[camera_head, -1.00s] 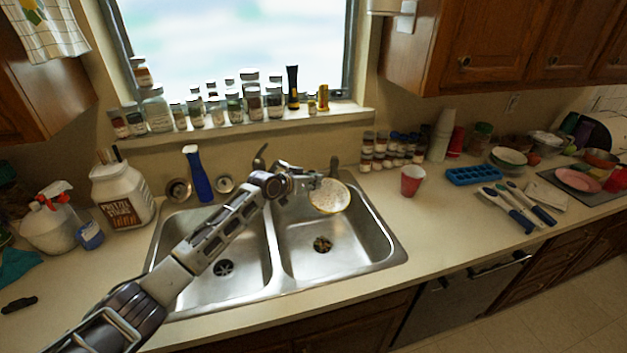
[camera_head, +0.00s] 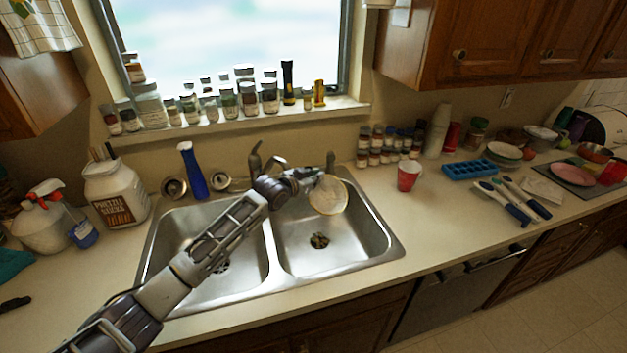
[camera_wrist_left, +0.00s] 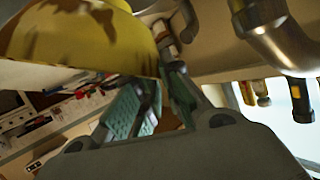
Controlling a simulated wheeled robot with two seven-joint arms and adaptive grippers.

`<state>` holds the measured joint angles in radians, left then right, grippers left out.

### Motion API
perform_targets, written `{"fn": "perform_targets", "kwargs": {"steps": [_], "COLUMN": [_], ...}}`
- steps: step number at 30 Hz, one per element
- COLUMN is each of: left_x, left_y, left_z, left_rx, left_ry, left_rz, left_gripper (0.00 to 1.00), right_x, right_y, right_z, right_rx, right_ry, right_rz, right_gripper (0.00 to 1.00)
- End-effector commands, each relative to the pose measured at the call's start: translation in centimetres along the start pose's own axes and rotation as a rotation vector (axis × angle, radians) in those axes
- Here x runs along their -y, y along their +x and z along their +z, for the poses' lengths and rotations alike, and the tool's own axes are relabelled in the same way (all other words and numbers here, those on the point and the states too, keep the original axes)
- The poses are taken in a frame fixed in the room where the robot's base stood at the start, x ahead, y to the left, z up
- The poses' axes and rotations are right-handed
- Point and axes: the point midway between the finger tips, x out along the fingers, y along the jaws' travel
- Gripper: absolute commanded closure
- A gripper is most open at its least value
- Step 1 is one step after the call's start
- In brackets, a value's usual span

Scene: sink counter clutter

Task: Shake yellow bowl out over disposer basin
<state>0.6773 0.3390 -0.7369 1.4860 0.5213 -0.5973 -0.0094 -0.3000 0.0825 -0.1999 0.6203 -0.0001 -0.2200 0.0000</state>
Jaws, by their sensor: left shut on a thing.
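The yellow bowl (camera_head: 328,196) is tipped on its side over the right basin (camera_head: 345,232) of the double sink, its pale inside facing the head camera. My left gripper (camera_head: 312,175) is shut on its rim and holds it above the basin. In the left wrist view the bowl's yellow outside with brown patches (camera_wrist_left: 85,35) fills the upper left, beside the green-padded fingers of my left gripper (camera_wrist_left: 155,100). Dark debris (camera_head: 320,241) sits at the right basin's drain. My right gripper is not in view.
The faucet (camera_head: 255,158) stands behind the sink, close to my left wrist. A red cup (camera_head: 408,175) stands right of the sink. The counter in front of the cup is clear.

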Motion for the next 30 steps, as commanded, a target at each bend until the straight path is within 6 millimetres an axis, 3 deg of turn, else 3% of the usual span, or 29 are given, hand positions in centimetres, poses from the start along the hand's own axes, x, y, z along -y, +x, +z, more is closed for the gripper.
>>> {"fn": "perform_targets", "kwargs": {"steps": [23,30], "left_x": [-1.1,-1.6], "left_y": [-0.9,-1.2], "left_z": [-1.3,-1.8], "left_rx": [-0.045,-0.063], "left_ry": [0.139,0.198], "left_rz": [-0.06,-0.086], "left_gripper": [1.0,1.0], "right_x": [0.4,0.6], "right_y": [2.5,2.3], "right_z": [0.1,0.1], "right_rx": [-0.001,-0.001], "right_ry": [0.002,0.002], "right_rz": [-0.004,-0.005], "right_gripper": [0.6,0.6]}}
